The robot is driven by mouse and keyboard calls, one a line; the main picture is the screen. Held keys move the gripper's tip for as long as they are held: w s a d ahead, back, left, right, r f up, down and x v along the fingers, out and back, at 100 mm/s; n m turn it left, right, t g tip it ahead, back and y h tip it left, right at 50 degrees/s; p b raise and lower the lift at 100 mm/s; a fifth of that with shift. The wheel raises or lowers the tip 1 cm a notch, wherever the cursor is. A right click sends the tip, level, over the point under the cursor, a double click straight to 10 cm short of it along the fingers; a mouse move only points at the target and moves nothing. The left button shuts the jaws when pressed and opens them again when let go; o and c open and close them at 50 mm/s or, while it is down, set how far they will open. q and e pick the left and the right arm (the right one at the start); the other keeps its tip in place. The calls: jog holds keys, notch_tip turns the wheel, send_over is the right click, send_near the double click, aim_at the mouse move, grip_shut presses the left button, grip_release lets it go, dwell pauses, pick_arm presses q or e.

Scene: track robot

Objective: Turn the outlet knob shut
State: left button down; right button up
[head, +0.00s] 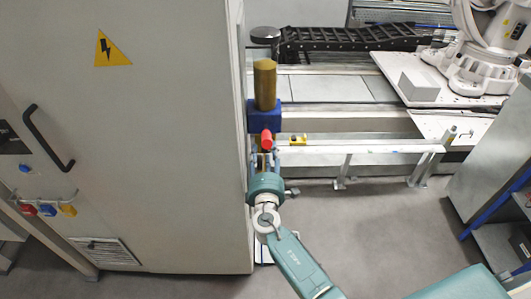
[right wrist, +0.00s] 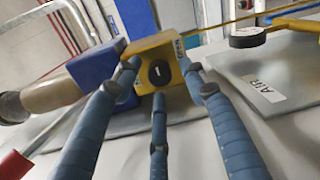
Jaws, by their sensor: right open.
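In the right wrist view a round black knob (right wrist: 161,73) with a short white mark sits on the face of a yellow block (right wrist: 168,48). The label on the block's side is too small to read surely. My right gripper (head: 264,163) comes from below in the head view, at the cabinet's right edge. Its blue fingers are spread, one on each side of the knob and one below it. It is open and holds nothing; I cannot tell whether any finger touches the block. In the head view the gripper largely hides the knob. My left gripper is out of view.
Above the gripper are a red handle (head: 266,139), a blue block (head: 264,117) and a brass-coloured cylinder (head: 265,85). A round gauge (right wrist: 247,37) and an "AIR" label (right wrist: 264,92) show at the right. The large cabinet (head: 150,140) stands close left; a low rail (head: 360,146) runs right.

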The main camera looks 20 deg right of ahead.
jog(key=shift+w+d, duration=0.1)
jog(key=shift+w, duration=0.1)
jog(key=c, duration=1)
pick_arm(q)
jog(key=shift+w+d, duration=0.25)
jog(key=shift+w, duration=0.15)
pick_arm(e)
grip_shut()
